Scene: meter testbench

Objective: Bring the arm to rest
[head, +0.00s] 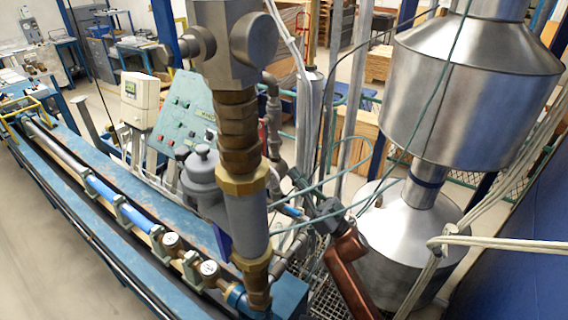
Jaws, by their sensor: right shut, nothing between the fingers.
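My right arm comes up from the bottom edge, right of centre, with a copper-brown link. My dark right gripper (297,180) is at its upper end, pointing up and left, and looks small here. It is shut with nothing in it. It is just right of the thick vertical pipe with brass fittings (243,180), among thin pipes and hoses; I cannot tell if it touches any of them. My left gripper is not in view.
A blue testbench (68,208) with a pipe line and gauges (209,268) runs along the left. A green control panel (188,115) stands behind it. A large steel tank (465,90) fills the right. Hoses and pipes crowd the middle; bare floor shows at the lower left.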

